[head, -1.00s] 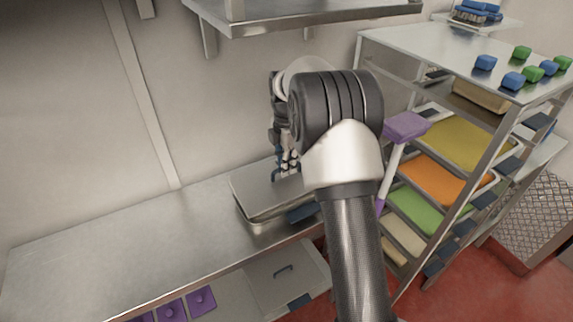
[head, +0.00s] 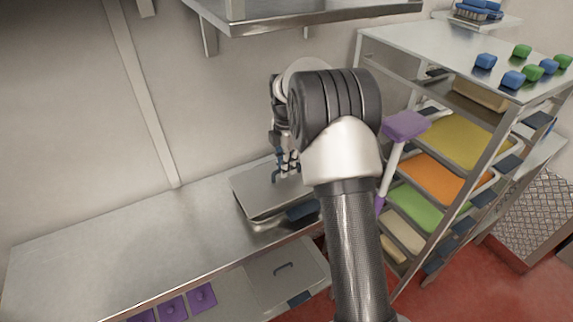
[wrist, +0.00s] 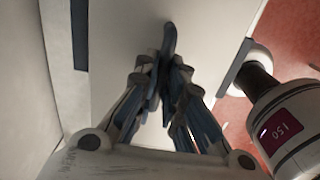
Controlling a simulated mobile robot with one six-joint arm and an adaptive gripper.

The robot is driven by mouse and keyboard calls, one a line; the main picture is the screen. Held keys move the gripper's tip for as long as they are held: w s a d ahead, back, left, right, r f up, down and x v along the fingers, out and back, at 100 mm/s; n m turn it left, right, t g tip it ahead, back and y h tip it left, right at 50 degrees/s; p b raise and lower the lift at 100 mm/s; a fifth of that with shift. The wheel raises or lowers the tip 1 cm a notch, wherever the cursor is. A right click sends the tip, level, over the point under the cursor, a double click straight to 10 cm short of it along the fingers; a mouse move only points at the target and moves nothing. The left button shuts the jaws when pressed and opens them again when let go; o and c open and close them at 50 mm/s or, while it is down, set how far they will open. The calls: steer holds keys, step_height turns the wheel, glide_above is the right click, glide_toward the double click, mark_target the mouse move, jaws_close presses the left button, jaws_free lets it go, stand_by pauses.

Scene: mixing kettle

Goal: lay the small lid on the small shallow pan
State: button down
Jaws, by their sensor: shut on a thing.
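The small lid (head: 255,188) is a flat grey metal plate above the small shallow pan (head: 262,225) on the steel table. The lid overlaps the pan in the head view; whether it touches the pan's rim all round I cannot tell. My gripper (head: 286,168) is above the lid, shut on its handle. The wrist view shows my fingers (wrist: 168,80) closed together around a dark blue handle (wrist: 169,38), with the pale lid surface (wrist: 120,30) beneath. My arm hides the right part of the lid and pan. A blue part (head: 302,210) shows at their front right.
The steel table (head: 130,240) is bare to the left. A wall shelf (head: 300,18) hangs above. At the right stands a rack (head: 440,45) with coloured trays, and a purple-headed tool (head: 406,125) is close to my arm. Purple lids (head: 172,308) lie on the lower shelf.

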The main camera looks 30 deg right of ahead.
steer(key=shift+f, duration=0.15)
steer(key=shift+f+b, duration=0.5)
steer(key=shift+f, duration=0.6)
steer(key=shift+f, duration=0.15)
steer(key=c, duration=1.6)
jaws_free()
steer(key=o, duration=0.5)
